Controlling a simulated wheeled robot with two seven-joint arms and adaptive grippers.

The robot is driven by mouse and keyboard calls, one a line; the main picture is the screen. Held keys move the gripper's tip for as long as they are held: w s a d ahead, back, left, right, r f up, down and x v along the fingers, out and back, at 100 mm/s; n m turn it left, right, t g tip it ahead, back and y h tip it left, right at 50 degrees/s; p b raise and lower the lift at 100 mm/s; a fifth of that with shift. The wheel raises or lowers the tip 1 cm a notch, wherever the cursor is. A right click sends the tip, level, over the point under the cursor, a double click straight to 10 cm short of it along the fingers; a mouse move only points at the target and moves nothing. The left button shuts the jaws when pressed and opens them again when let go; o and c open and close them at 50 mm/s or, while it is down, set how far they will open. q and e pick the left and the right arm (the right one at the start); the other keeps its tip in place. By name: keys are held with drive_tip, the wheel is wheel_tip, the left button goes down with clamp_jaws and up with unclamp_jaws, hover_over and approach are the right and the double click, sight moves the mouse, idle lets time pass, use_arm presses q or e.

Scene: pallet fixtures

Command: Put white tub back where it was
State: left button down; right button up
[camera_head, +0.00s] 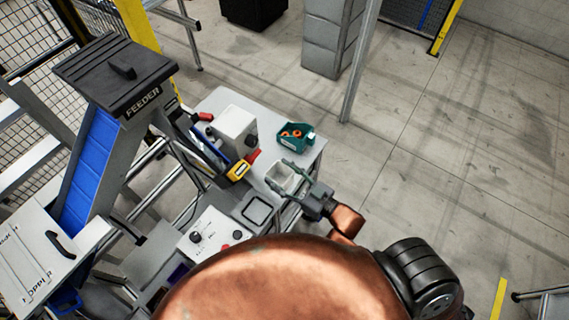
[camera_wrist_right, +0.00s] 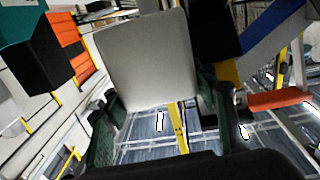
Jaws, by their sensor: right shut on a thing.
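The white tub (camera_head: 284,179) is a small, open-topped, pale container at the right side of the workbench in the head view. My right gripper (camera_head: 305,194) is shut on it from the right. In the right wrist view the tub (camera_wrist_right: 148,58) is a large pale block between the dark fingers of my gripper (camera_wrist_right: 155,108). Whether the tub touches the bench top is hard to tell. A dark square outline (camera_head: 257,211) lies on the bench to the lower left of the tub, with nothing in it. My left gripper is not in view.
A green bin (camera_head: 294,138) with orange parts stands behind the tub. A white box (camera_head: 235,131) and a yellow-and-black device (camera_head: 238,170) stand to its left. A control panel (camera_head: 214,237) with knobs is nearer. The feeder (camera_head: 117,72) rises at the left.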

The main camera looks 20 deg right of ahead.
drive_tip(key=shift+d+r+n+y+p, duration=0.1)
drive_tip(key=shift+r+n+y+p, duration=0.2)
drive_tip(key=shift+r+y, duration=0.15)
drive_tip(key=shift+w, duration=0.2)
drive_tip(key=w+d+f, duration=0.2)
drive_tip(key=w+f, duration=0.2)
drive_tip(key=w+d+f+p, duration=0.1)
drive_tip(key=w+d+f, duration=0.1)
drive_tip(key=w+f, duration=0.2)
drive_tip(key=w+d+f, duration=0.3)
drive_tip(key=w+f, duration=0.1)
drive_tip(key=shift+f, duration=0.5)
